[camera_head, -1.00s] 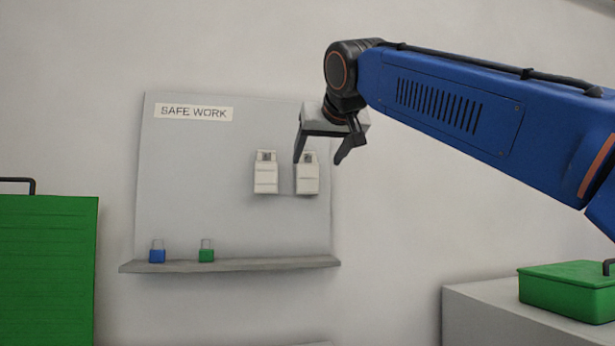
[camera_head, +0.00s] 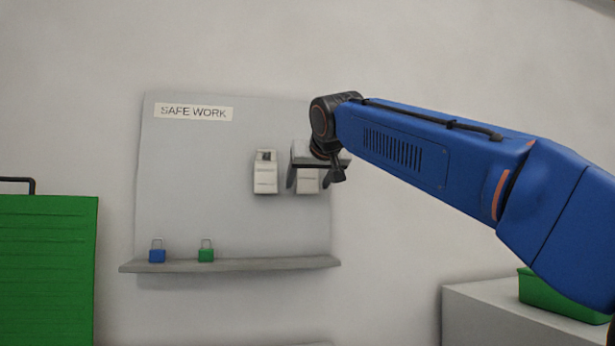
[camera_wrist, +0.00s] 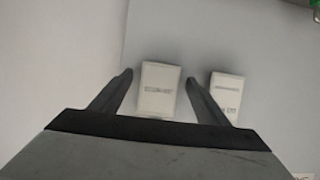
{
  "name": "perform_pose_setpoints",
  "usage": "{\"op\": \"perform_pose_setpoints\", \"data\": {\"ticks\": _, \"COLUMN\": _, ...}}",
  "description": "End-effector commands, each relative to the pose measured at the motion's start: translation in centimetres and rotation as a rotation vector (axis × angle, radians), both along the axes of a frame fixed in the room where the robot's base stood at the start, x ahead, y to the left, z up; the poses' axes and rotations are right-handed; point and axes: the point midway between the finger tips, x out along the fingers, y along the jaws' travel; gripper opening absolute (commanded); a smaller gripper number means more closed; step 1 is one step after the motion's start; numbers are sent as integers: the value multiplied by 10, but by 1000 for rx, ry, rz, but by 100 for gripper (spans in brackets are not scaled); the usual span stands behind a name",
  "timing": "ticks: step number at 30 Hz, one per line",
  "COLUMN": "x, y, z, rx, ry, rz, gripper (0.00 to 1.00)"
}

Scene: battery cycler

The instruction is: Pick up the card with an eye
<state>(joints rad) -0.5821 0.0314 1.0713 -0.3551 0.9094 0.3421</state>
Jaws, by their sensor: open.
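Two white cards or card packs hang side by side on the grey board, the left one (camera_head: 265,178) and the right one (camera_head: 307,184). My gripper (camera_head: 313,182) is open in front of the right one, a finger to each side of it. In the wrist view the open fingers (camera_wrist: 159,77) flank this white card (camera_wrist: 158,100), which bears a small dark line of print. The other card (camera_wrist: 228,92) is outside the fingers to the right, with print and small dark marks. I cannot make out an eye on either. The gripper body hides part of the right card.
The grey board (camera_head: 200,190) has a SAFE WORK label (camera_head: 194,112). Its shelf (camera_head: 230,265) holds a blue padlock (camera_head: 157,255) and a green padlock (camera_head: 206,254). A green panel (camera_head: 45,270) stands left; a green box (camera_head: 560,300) sits on a grey surface at right.

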Motion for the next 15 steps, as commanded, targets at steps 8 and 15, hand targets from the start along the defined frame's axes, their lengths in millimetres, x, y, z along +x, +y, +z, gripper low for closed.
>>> {"op": "perform_pose_setpoints", "data": {"ticks": 8, "x": 1, "y": 0, "z": 0, "rx": 0, "ry": -1, "rz": 0, "gripper": 54}}
{"op": "perform_pose_setpoints", "data": {"ticks": 15, "x": 0, "y": 0, "z": 0, "rx": 0, "ry": -1, "rz": 0, "gripper": 25}}
